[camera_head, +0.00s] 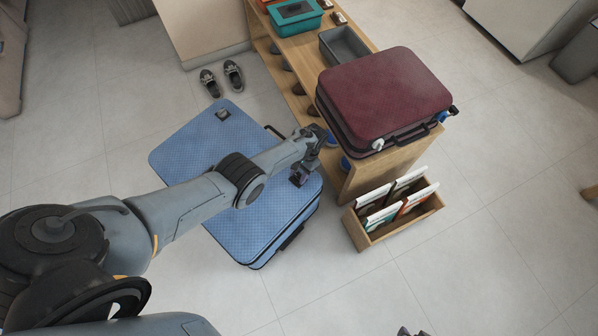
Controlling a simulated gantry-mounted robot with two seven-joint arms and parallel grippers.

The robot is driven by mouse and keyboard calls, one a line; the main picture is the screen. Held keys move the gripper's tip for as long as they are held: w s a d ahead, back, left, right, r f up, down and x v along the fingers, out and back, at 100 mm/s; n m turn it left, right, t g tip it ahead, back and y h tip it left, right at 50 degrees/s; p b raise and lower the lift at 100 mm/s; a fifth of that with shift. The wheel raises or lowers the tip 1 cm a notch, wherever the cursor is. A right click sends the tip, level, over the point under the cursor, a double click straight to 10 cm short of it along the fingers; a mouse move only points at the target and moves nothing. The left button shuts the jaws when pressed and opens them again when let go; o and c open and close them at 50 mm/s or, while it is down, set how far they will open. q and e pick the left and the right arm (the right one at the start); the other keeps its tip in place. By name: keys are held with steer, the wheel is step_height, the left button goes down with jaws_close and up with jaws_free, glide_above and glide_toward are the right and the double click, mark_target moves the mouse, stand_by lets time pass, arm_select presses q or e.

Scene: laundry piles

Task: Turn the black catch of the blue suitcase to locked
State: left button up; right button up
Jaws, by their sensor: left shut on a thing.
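The blue suitcase (190,148) lies flat and closed on the floor, left of the wooden bench. My left arm crosses over it and hides part of its lid. My left gripper (301,172) is at the lid's right end, shut on the small black catch (298,180). The gripper covers much of this catch, so its turn position cannot be made out. Another small dark fitting (223,114) sits near the lid's far left corner.
A maroon suitcase (385,92) lies on the wooden bench (395,160), close to my left gripper. A wooden box (372,236) with upright books stands at the bench's near end. Dark shoes (222,80) are on the floor behind.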

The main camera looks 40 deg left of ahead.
arm_select(q)
steer(key=o, duration=1.1)
steer(key=shift+w, duration=0.1)
steer(key=shift+c, duration=0.2)
steer(key=shift+w+r, duration=0.1)
steer(key=shift+r, duration=0.35)
steer(key=p+v, duration=0.4)
steer(key=v, duration=0.6)
steer(key=shift+p, duration=0.3)
